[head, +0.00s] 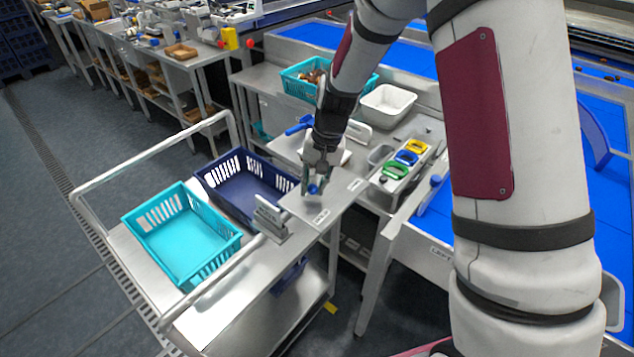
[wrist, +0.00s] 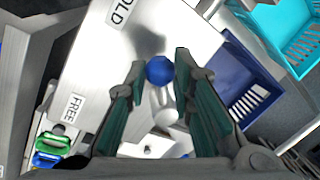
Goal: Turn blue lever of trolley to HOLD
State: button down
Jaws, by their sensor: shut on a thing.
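The blue lever's round knob (head: 313,189) sits above a bare metal plate (head: 297,205) at the right edge of the trolley (head: 128,253). In the wrist view the knob (wrist: 159,70) lies between the green-lined fingers of my gripper (wrist: 156,72), which is shut on it. A pale stem runs from the knob back toward a round pivot. The HOLD label (wrist: 121,12) is at the top, partly cut off. The FREE label (wrist: 74,107) is at the left. The knob lies beside both labels, over neither. In the head view my gripper (head: 314,184) points down at it.
A teal crate (head: 128,217) and a navy crate (head: 203,178) stand on the trolley, with a grey upright block (head: 270,222) beside them. The trolley's tube rail (head: 150,158) rises at the left.

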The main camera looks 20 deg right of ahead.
jog(key=shift+w+a, duration=0.1)
dwell(0.5)
jog(key=c, duration=1.4)
grip_release()
jog(key=shift+r, duration=0.1)
notch_tip(320, 180, up, 12)
jog(key=d, duration=0.2)
jog(key=shift+s, duration=0.45)
jog(key=shift+d, duration=0.1)
